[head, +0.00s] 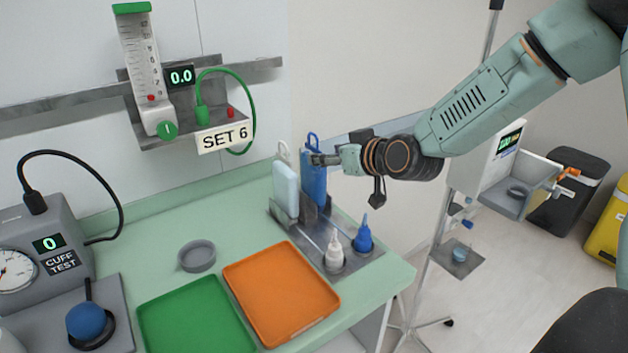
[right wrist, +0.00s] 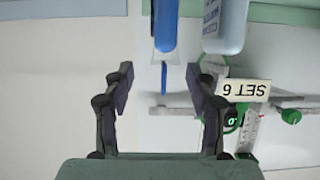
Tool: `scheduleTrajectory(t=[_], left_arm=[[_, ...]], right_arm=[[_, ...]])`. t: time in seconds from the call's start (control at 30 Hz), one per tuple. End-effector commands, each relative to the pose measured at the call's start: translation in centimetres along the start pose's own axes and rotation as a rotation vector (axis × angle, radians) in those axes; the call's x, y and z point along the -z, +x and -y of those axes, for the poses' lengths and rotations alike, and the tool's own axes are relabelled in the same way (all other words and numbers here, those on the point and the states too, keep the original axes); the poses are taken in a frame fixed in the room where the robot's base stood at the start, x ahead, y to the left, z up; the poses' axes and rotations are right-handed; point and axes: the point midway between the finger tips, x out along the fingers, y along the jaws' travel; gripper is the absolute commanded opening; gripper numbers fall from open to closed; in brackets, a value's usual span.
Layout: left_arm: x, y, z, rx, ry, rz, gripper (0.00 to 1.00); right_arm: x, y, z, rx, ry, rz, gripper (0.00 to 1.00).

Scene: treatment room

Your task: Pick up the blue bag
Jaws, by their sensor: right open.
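The blue bag (head: 314,182) stands upright in a grey rack (head: 308,218) on the green counter, with a blue loop on top. In the right wrist view the bag (right wrist: 166,28) shows upside down at the top. Its narrow loop (right wrist: 164,78) lies between the two fingers in the picture. My right gripper (head: 318,159) is at the bag's upper part, on its right side. In the wrist view the gripper (right wrist: 160,76) is open, with a gap on both sides of the loop. Whether a finger touches the bag is unclear. My left gripper is not in view.
A pale bag (head: 286,187) stands close left of the blue one. A white bottle (head: 333,250) and a blue bottle (head: 363,236) stand in front. An orange tray (head: 280,293), a green tray (head: 195,318) and a grey ring (head: 197,256) lie nearer. A pole stands at right.

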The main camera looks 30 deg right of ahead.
Motion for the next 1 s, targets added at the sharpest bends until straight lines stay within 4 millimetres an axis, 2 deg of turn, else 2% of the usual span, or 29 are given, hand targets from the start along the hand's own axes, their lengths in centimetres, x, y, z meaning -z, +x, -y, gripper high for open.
scheduleTrajectory(t=[0.4,0.53,0.73,1.0], left_arm=[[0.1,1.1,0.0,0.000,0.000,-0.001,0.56],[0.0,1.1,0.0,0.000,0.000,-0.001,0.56],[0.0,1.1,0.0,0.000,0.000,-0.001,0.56],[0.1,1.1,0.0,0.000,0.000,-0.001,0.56]], right_arm=[[-0.3,4.7,0.7,0.000,-0.007,0.002,0.57],[-0.2,5.5,0.7,0.001,-0.003,0.000,0.57],[-0.1,5.5,0.7,0.000,-0.001,0.000,0.57],[-0.1,5.5,0.7,0.000,-0.001,0.000,0.35]])
